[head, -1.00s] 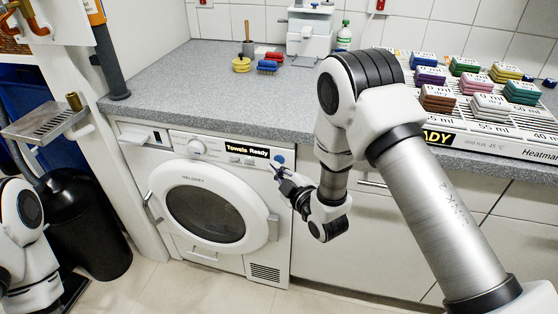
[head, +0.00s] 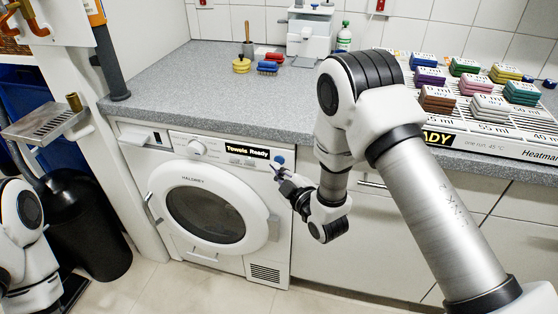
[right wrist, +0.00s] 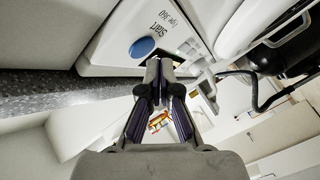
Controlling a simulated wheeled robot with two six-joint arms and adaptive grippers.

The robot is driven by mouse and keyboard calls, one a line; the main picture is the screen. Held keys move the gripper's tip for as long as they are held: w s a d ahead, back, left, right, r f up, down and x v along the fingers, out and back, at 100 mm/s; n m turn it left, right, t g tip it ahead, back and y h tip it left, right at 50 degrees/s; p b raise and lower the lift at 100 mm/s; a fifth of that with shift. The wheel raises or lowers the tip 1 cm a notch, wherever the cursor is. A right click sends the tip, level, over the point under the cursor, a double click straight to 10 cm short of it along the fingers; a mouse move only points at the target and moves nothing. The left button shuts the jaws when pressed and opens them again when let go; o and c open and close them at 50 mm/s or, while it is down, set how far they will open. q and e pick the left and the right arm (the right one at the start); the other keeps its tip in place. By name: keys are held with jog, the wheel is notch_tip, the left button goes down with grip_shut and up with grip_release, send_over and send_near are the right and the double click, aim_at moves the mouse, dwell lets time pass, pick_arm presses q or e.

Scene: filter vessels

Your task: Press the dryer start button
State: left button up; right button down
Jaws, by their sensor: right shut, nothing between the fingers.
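The white dryer (head: 185,250) stands under the grey counter, its round door closed and its display reading "Towels Ready" (head: 247,151). The blue start button (head: 280,160) is at the right end of its panel. In the right wrist view the button (right wrist: 142,47) is an oval beside the word "Start". My right gripper (head: 277,170) is shut and empty, just below the button in the head view. In the right wrist view its closed fingertips (right wrist: 160,65) are near the button, apart from it in the picture; the exact gap cannot be told. My left gripper is not in view.
The counter (head: 190,75) overhangs the dryer. It holds brushes (head: 267,66), a white machine (head: 309,35) and a rack of coloured blocks (head: 490,125). A black bin (head: 90,220) stands left of the dryer. The floor in front is clear.

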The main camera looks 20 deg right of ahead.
jog(key=shift+w+d, duration=0.25)
jog(key=shift+w, duration=0.15)
